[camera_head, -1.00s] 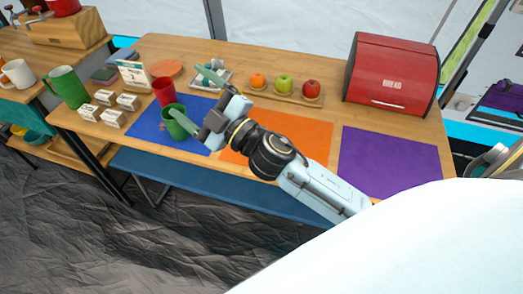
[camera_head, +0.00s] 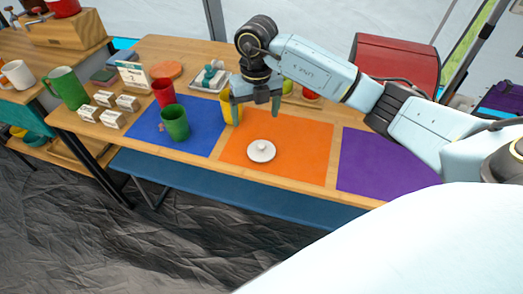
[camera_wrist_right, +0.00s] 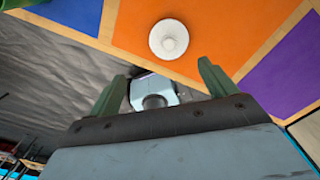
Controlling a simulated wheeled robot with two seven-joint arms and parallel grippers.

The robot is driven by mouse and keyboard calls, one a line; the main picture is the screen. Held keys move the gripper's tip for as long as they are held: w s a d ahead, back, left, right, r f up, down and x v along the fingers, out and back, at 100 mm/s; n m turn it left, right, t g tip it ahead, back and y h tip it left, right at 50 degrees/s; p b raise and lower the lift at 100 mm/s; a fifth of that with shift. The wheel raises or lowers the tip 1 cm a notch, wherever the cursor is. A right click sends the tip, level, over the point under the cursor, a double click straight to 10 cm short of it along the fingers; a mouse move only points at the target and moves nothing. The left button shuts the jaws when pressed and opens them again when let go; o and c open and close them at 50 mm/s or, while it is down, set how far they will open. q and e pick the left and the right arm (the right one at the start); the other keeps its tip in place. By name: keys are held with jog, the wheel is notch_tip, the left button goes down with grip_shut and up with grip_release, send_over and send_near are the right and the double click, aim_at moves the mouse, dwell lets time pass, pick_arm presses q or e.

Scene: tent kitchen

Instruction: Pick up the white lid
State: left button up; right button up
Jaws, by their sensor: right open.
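The white lid (camera_head: 261,151) lies flat with its round knob up on the orange mat (camera_head: 310,150), near the mat's front edge. It also shows at the top of the right wrist view (camera_wrist_right: 169,39). My right gripper (camera_head: 256,100) is open and empty, pointing down above the table, behind and above the lid in the head view. In the right wrist view its two green fingers (camera_wrist_right: 163,75) are spread apart, with the lid beyond them, not between them. My left gripper is not in view.
A yellow cup (camera_head: 232,114), partly hidden by my gripper, stands left of the lid. A green cup (camera_head: 175,122) and red cup (camera_head: 163,93) are at the blue mat (camera_head: 205,137). The purple mat (camera_head: 375,165) is clear. A red bread box (camera_head: 395,58) stands behind my arm.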

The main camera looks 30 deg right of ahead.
jog(key=b, duration=0.1)
send_over(261, 145)
jog(key=f, duration=0.7)
jog(key=shift+w+a, duration=0.15)
jog(key=shift+a, duration=0.1)
jog(key=shift+f+b, duration=0.3)
jog(key=shift+f, duration=0.2)
jog(key=f, duration=0.2)
jog(key=f+b, duration=0.1)
jog(key=f, duration=0.1)
jog(key=shift+s+d, duration=0.25)
jog(key=shift+d, duration=0.1)
jog(key=shift+f, duration=0.6)
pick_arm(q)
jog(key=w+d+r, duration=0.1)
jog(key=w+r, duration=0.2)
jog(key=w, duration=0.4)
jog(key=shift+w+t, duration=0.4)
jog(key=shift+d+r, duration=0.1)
pick_arm(e)
jog(key=shift+c, duration=0.4)
jog(key=c, duration=0.6)
